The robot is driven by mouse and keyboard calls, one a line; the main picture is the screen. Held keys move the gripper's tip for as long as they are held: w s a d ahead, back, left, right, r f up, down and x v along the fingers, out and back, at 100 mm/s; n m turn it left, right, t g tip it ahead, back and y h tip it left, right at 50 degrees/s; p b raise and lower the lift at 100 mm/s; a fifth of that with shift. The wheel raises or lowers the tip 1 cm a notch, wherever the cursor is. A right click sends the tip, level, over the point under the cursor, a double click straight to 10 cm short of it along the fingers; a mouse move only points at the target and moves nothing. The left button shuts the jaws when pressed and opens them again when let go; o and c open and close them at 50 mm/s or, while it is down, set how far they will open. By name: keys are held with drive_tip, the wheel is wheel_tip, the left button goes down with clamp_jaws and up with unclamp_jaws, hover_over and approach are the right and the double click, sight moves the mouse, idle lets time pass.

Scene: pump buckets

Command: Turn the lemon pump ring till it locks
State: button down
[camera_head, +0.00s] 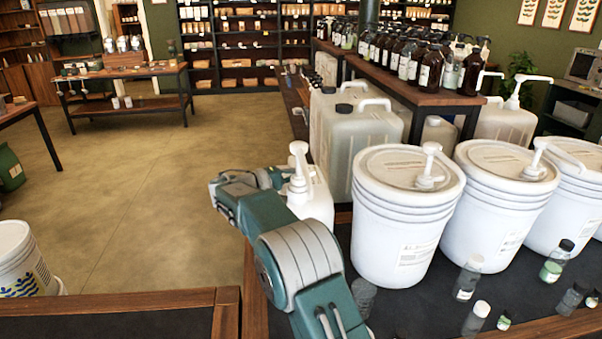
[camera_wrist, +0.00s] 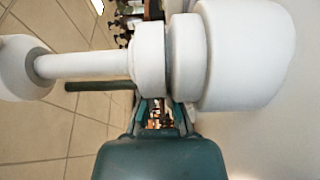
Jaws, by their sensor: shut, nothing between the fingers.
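A white pump (camera_head: 298,163) stands upright on a white jug (camera_head: 319,200), close to the end of my arm in the camera_head view. No scent label is readable on it. In the camera_wrist view the pump lies sideways, with its spout head (camera_wrist: 22,68) at left and a thin stem. A stepped white ring (camera_wrist: 187,58) sits between the stem and a wider white neck (camera_wrist: 245,55). My gripper (camera_wrist: 160,112) is shut and empty, just below the ring in that picture. The pump partly covers the fingertips, so I cannot tell whether they touch it.
White buckets with pumps, such as the nearest bucket (camera_head: 405,225), stand right of the jug. A translucent canister (camera_head: 352,140) is behind it. Small bottles (camera_head: 467,278) stand on the dark bench in front. Open floor (camera_head: 130,190) lies to the left.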

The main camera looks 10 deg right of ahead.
drive_tip(key=shift+a, duration=0.15)
drive_tip(key=shift+m+g, duration=0.3)
drive_tip(key=shift+g, duration=0.2)
drive_tip(key=shift+s+d+m+g+h, duration=0.1)
drive_tip(key=shift+d+m+g+h, duration=0.3)
drive_tip(key=shift+d+m+g, duration=0.45)
drive_tip(key=shift+g, duration=0.35)
drive_tip(key=shift+a, duration=0.1)
drive_tip(key=shift+a+g, duration=0.2)
drive_tip(key=shift+g, duration=0.1)
drive_tip(key=shift+s+d+m+g, duration=0.1)
drive_tip(key=shift+d+m+g, duration=0.1)
drive_tip(key=shift+m+g, duration=0.15)
drive_tip(key=shift+a, duration=0.1)
